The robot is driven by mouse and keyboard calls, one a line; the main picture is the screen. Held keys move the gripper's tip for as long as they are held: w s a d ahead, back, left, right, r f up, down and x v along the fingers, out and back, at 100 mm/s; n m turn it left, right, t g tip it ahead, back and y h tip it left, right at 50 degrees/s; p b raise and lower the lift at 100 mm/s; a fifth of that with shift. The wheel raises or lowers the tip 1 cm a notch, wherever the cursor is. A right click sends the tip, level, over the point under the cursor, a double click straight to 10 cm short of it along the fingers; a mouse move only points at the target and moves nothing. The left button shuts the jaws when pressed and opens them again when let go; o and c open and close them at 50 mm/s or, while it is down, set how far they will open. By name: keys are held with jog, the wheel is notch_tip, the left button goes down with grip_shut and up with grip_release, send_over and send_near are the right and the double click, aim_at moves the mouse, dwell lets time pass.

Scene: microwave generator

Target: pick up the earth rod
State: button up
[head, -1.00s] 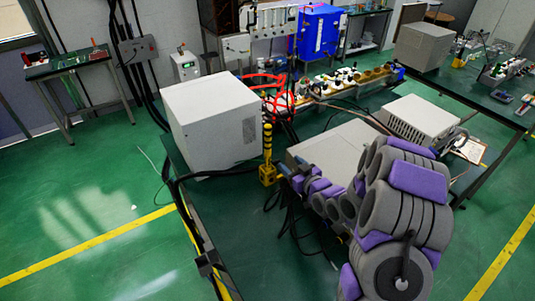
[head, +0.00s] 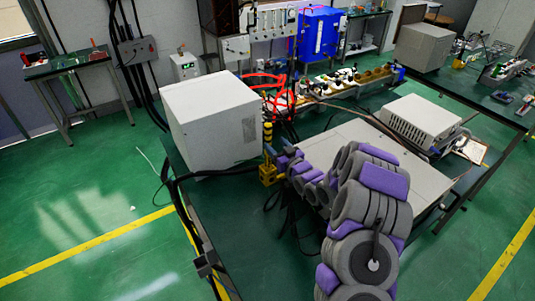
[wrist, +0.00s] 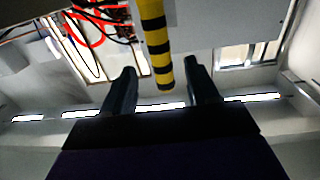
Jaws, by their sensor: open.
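The earth rod is a yellow and black striped rod (head: 267,133), upright on a yellow base (head: 268,174) beside the white cabinet on the bench. It also shows in the wrist view (wrist: 156,45), where its end hangs between my two dark fingers. My gripper (wrist: 160,78) is open, with a gap on both sides of the rod. In the head view my gripper (head: 276,155) is at the rod, partly covering its lower part; whether it touches the rod cannot be told.
A large white cabinet (head: 208,122) stands directly left of the rod. Red cables (head: 280,95) lie behind it. A flat grey box (head: 405,165) and a white unit (head: 418,117) are to the right. Black cables (head: 290,215) hang by the bench's front. The green floor at left is clear.

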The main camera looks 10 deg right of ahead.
aim_at(270, 137)
jog(key=shift+x, duration=0.75)
jog(key=shift+r+b+x, duration=0.15)
jog(key=shift+b+x, duration=0.25)
jog(key=shift+x, duration=0.85)
jog(key=shift+r+b+x, duration=0.1)
jog(key=shift+b+x, duration=0.3)
jog(key=shift+x, duration=0.85)
grip_shut()
